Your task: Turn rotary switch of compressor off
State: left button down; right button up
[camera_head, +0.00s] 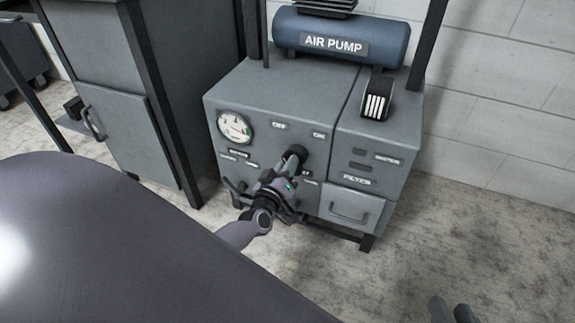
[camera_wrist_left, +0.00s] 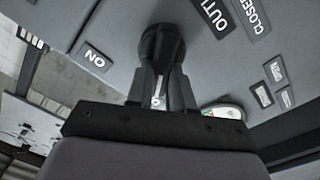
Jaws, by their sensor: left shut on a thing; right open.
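The compressor (camera_head: 270,105) is a grey cabinet with a blue AIR PUMP tank (camera_head: 340,38) on top. Its black rotary switch (camera_head: 296,153) is on the front face, below the OFF and ON labels. In the left wrist view the switch (camera_wrist_left: 160,42) sits between my fingers, near the ON label (camera_wrist_left: 95,57). My left gripper (camera_head: 285,174) is shut on the switch. The fingers cover part of the knob, so its exact pointing is hard to tell. My right gripper (camera_head: 452,311) is open and empty at the bottom right, partly cut off by the picture edge.
A round gauge (camera_head: 235,127) is left of the switch, and a drawer with a handle (camera_head: 350,208) is at the lower right of the compressor. A grey cabinet (camera_head: 125,130) stands to the left. The concrete floor (camera_head: 470,235) at the right is clear.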

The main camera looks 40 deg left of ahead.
jog(key=shift+s+f, duration=0.1)
dwell(0.3)
pick_arm(q)
jog(key=c, duration=1)
grip_release()
jog(key=shift+w, duration=0.1)
jog(key=p+v, duration=0.2)
jog(key=v, duration=0.5)
jog(key=shift+p, duration=0.35)
pick_arm(e)
jog(key=shift+s+d+h, duration=0.2)
jog(key=shift+d+h, duration=0.4)
jog(key=shift+d, duration=0.2)
